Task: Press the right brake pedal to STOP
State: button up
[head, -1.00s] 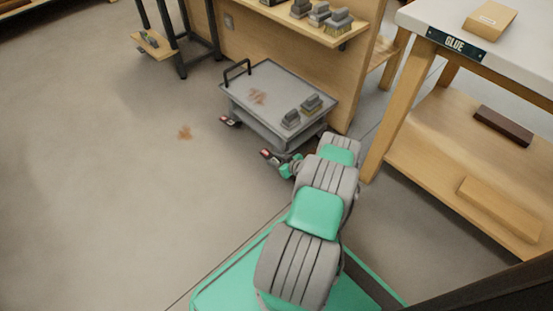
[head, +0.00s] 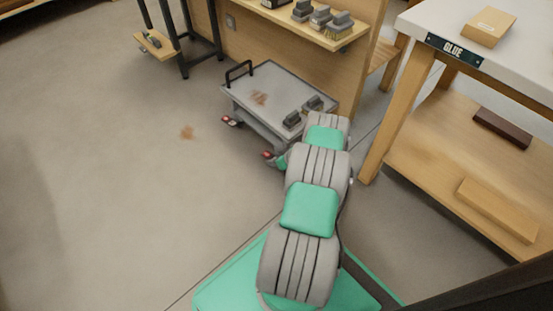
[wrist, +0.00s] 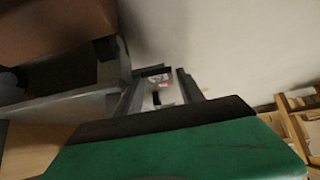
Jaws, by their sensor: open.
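The grey cart (head: 282,86) stands on the floor with two small red pedals at its near lower edge. The left pedal (head: 231,122) is in plain view. The right pedal (head: 268,155) shows just left of my arm, which hides part of the area beside it. In the head view my gripper is mostly hidden by my arm, low by the cart's near corner. In the wrist view my gripper (wrist: 160,76) is open. A small red-and-white patch (wrist: 162,84) shows between its fingers; I cannot tell whether they touch it. Pedal tilt is too small to tell.
The GLUE table (head: 373,145) is close on the right.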

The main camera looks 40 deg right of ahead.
jog(key=p+v, duration=0.3)
jog(key=v, duration=0.4)
jog(key=shift+s+r, duration=0.25)
jog(key=shift+r, duration=0.05)
